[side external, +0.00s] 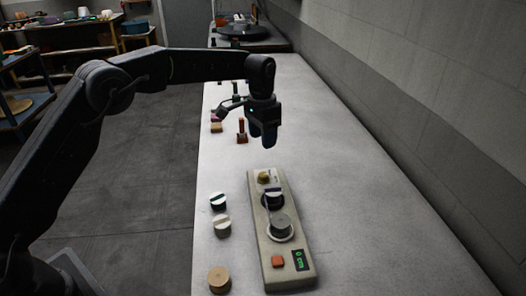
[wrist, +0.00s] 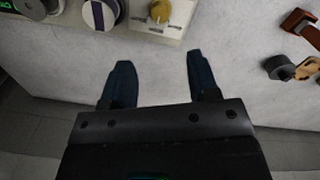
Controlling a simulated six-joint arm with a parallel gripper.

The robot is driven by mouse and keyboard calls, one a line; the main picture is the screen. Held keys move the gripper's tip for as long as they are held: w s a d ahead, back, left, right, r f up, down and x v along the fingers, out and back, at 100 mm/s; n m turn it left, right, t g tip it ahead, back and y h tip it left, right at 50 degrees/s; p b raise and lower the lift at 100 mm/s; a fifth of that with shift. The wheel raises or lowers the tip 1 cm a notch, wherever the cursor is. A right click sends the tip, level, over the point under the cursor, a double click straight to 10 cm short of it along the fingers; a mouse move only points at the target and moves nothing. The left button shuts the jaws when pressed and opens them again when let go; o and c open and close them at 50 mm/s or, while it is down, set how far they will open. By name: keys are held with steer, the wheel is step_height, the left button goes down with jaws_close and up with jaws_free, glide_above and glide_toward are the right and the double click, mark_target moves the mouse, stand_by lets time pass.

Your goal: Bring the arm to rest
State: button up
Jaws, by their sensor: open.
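My gripper (side external: 264,145) hangs pointing down above the light table, just beyond the far end of a beige press unit (side external: 293,212). Its jaws are apart, with nothing visible between them. In the wrist view, my gripper (wrist: 159,60) shows two dark blue fingers spread over bare table. The unit's edge (wrist: 140,33) lies ahead of the fingertips, apart from them. A striped knob (wrist: 100,14) and a brass knob (wrist: 160,9) show on it.
The unit carries a grey disc (side external: 281,226), a red button (side external: 278,261) and a green display (side external: 300,260). Two striped round pieces (side external: 219,202) and a tan round piece (side external: 219,279) stand left of it. A red-brown upright piece (side external: 242,132) stands near my gripper. A wall (side external: 430,90) runs along the right.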

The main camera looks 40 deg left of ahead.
steer(key=shift+r, duration=0.8)
steer(key=s+a+r+n+t, duration=0.1)
steer(key=s+a+r+t, duration=0.1)
steer(key=s+r, duration=0.5)
steer(key=s+a+r+n+t, duration=0.1)
steer(key=s+r, duration=0.5)
steer(key=s, duration=0.4)
steer(key=s+a+f+n+t, duration=0.1)
steer(key=s+f, duration=0.1)
steer(key=s, duration=0.7)
steer(key=s+a+f+n+t, duration=0.1)
steer(key=s+f, duration=0.2)
steer(key=s, duration=0.7)
steer(key=shift+f+n+t, duration=0.3)
steer(key=shift+t, duration=0.1)
steer(key=shift+w, duration=0.1)
steer(key=shift+c, duration=0.2)
